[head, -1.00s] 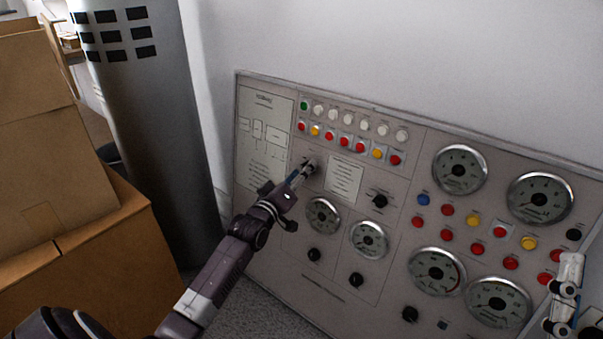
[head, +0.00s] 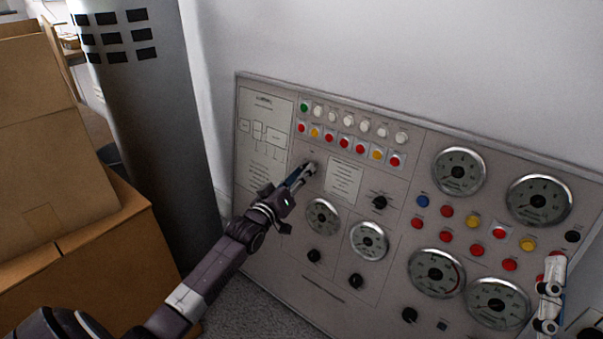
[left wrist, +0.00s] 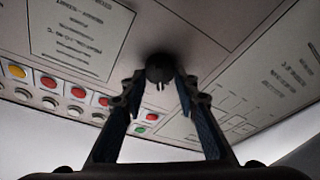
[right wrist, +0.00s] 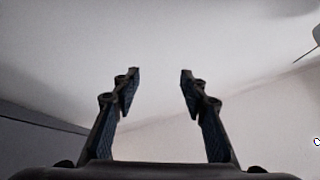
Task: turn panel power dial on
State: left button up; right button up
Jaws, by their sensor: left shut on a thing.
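The grey control panel (head: 335,285) leans against the white wall. Its black power dial (left wrist: 160,69) shows between my left fingertips in the left wrist view, at the panel's upper left. In the head view the gripper mostly covers that dial. My left gripper (head: 306,172) is shut on the dial; it also shows in the left wrist view (left wrist: 160,85). My right gripper (right wrist: 160,75) is open and empty, facing bare wall in its own view. In the head view part of my right arm shows at the lower right.
Rows of coloured buttons (head: 344,143) lie above and right of the dial. Other black knobs (head: 379,202) and round gauges (head: 369,241) fill the panel. Cardboard boxes (head: 95,270) stand at the left, beside a grey cylinder (head: 150,110).

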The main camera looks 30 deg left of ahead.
pick_arm(q)
jog(key=shift+a+m+g+h+p, duration=0.15)
jog(key=shift+m+h+p, duration=0.7)
jog(key=shift+m, duration=2.4)
jog(key=shift+d+m+g+h+p, duration=0.3)
jog(key=shift+m+h, duration=0.9)
jog(key=shift+m, duration=2.1)
jog(key=shift+a+m+g+h+p, duration=0.2)
jog(key=shift+m+h+p, duration=0.7)
jog(key=shift+m, duration=2.35)
pick_arm(e)
notch_tip(320, 180, down, 19)
jog(key=w+d+g+h, duration=0.1)
jog(key=w+g+h, duration=0.2)
jog(key=g, duration=0.7)
jog(key=shift+d+f+h, duration=0.2)
jog(key=shift+d+h, duration=0.1)
jog(key=shift+d, duration=0.05)
pick_arm(q)
jog(key=o, duration=1.1)
jog(key=shift+s+a, duration=0.1)
jog(key=shift+v, duration=5.9)
